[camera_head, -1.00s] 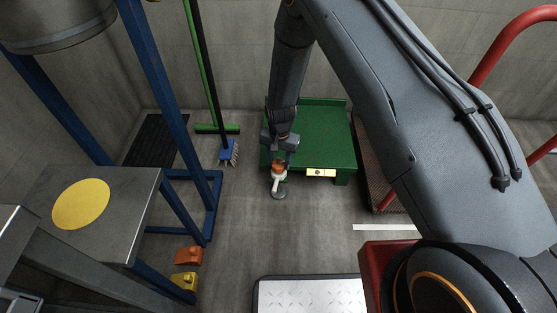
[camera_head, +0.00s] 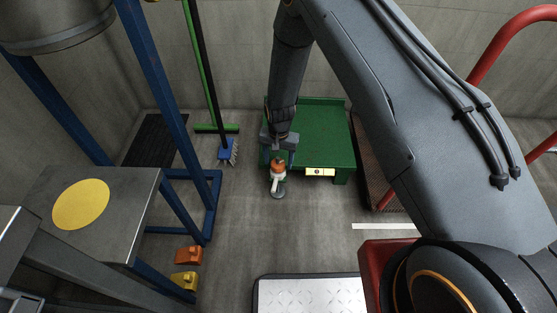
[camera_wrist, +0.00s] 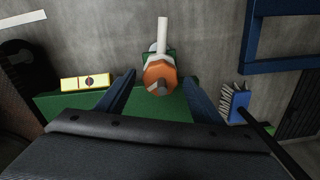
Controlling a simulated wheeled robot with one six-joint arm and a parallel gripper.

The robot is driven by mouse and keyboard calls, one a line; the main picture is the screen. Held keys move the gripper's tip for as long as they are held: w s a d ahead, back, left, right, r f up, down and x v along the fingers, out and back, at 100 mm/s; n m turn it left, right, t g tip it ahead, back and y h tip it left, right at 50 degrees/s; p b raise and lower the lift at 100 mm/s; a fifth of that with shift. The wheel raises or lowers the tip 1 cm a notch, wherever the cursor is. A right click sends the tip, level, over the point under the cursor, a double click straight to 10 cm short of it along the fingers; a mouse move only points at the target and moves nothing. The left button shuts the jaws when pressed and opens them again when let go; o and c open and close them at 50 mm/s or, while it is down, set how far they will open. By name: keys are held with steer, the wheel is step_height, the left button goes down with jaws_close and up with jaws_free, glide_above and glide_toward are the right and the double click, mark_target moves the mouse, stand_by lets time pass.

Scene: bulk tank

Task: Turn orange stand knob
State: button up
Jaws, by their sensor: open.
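My gripper (camera_head: 278,147) is above the knob in the head view. In the wrist view its two blue-grey fingers lie on either side of the knob's near side, apart from it, with nothing held. Whether the fingertips reach down to the knob's height is hard to tell.
The green bench (camera_head: 322,135) with a yellow label (camera_head: 320,172) is right behind the stand. A blue-headed brush (camera_head: 228,152) and a blue frame (camera_head: 210,205) stand to the left. Orange (camera_head: 188,255) and yellow (camera_head: 184,281) blocks lie nearer.

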mark_target(279, 164)
steer(key=shift+s+r+p, duration=0.1)
steer(key=shift+r+p, duration=0.95)
steer(key=shift+r, duration=2.85)
